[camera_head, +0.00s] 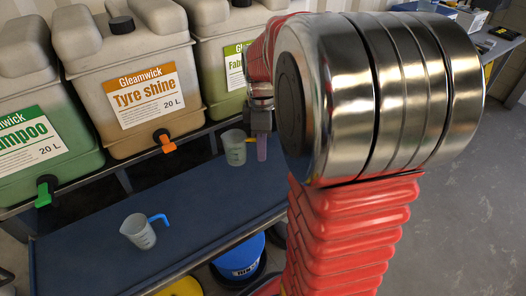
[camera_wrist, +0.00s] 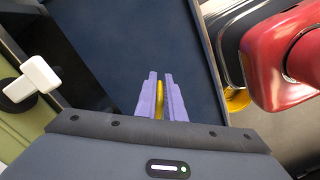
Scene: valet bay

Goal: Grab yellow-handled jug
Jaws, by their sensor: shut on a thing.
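The jug with the yellow handle (camera_head: 235,149) is a small translucent grey measuring jug, upright near the right end of the blue shelf. My gripper (camera_head: 262,147) is just right of it, with its purple fingers closed on the yellow handle. In the wrist view the yellow handle (camera_wrist: 159,97) shows as a thin strip between the two fingertips (camera_wrist: 160,92); the jug's body is not visible there. I cannot tell whether the jug touches the shelf. A second jug, with a blue handle (camera_head: 139,231), stands on the shelf at front left.
The blue shelf (camera_head: 190,208) is clear between the jugs. Large containers stand behind: shampoo (camera_head: 40,150) with a green tap, tyre shine (camera_head: 135,85) with an orange tap (camera_head: 164,141), and a third with a green label (camera_head: 235,65). A blue bucket (camera_head: 240,258) sits below the shelf.

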